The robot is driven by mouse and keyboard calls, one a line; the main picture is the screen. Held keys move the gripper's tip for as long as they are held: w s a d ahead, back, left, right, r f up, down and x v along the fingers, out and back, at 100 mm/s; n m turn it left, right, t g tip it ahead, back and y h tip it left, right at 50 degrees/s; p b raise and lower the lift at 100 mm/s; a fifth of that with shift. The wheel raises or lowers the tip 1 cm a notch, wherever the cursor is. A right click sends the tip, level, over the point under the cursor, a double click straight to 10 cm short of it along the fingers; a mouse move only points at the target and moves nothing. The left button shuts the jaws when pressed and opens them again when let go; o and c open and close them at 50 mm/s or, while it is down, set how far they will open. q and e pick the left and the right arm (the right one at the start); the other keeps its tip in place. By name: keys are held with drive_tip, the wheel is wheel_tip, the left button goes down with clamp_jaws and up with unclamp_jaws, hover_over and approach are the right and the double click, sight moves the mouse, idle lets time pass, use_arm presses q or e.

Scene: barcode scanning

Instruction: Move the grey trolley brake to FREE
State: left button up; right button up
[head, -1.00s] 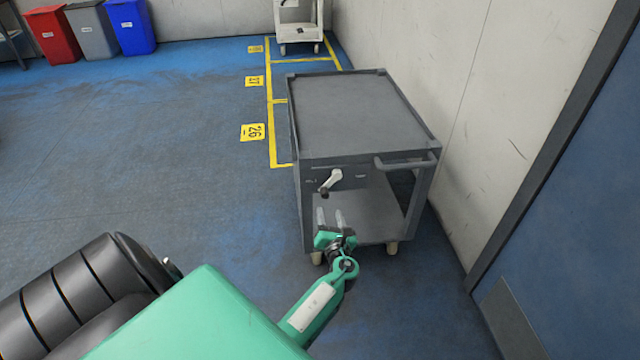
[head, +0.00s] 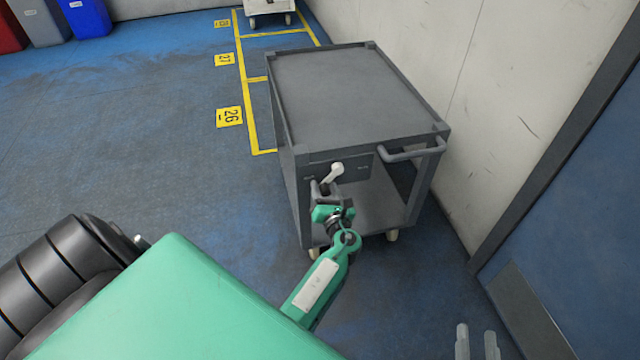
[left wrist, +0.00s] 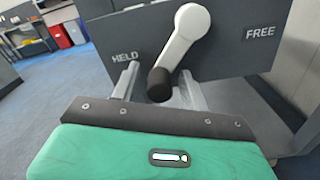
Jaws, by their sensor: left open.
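The grey trolley (head: 350,95) stands by the wall. Its brake lever (head: 335,173) is on the near end panel, white with a black grip, and also shows in the left wrist view (left wrist: 182,40). There the lever slants down and left from its pivot, nearer the HELD mark (left wrist: 125,57) than the FREE mark (left wrist: 260,32). My left gripper (head: 325,187) is open, its fingers on either side of the black grip (left wrist: 160,84); I cannot tell whether they touch it. My right gripper (head: 477,341) shows only its two separated fingers at the bottom right; it looks open and empty.
The trolley's push handle (head: 412,152) juts out at the right of its near end. A blue door (head: 590,200) and pale wall close off the right side. Another white trolley (head: 268,6) stands at the back. Blue floor (head: 150,140) at left is open.

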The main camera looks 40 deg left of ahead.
use_arm(q)
drive_tip(key=shift+c, duration=0.3)
clamp_jaws()
drive_tip(key=shift+w+a, duration=0.1)
